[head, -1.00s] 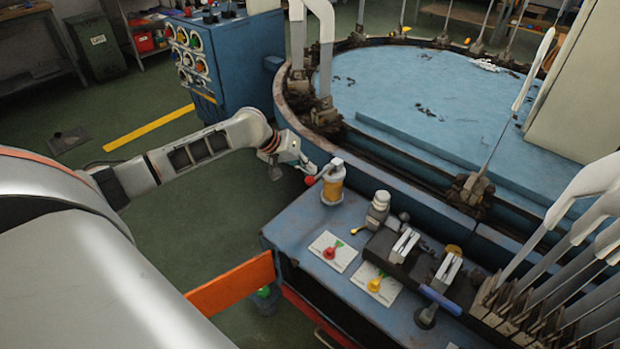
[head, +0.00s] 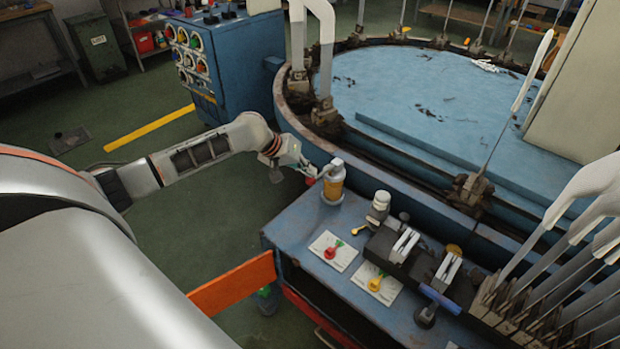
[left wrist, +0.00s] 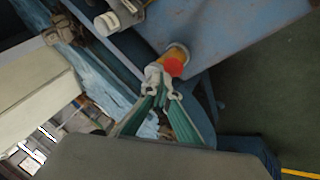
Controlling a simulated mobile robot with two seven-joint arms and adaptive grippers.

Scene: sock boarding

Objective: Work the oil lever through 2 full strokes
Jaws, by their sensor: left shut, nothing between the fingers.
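The oiler (head: 333,186) is an amber reservoir with a grey cap, standing at the left back corner of the blue bench. Its oil lever ends in a red ball (left wrist: 174,66), seen in the left wrist view just beyond my fingertips. In the head view the ball is mostly hidden by my left gripper (head: 311,171). That gripper is shut and empty beside the oiler's left side, close to the lever. In the left wrist view its green-sided fingers (left wrist: 163,92) come together near the ball; I cannot tell whether they touch it. My right gripper is out of view.
The blue bench (head: 300,222) also carries a red knob (head: 331,252) and a yellow knob (head: 375,284) on white plates. A white-capped unit (head: 380,203) stands right of the oiler. The round blue machine (head: 420,100) lies behind. White hand forms (head: 585,190) stand at right.

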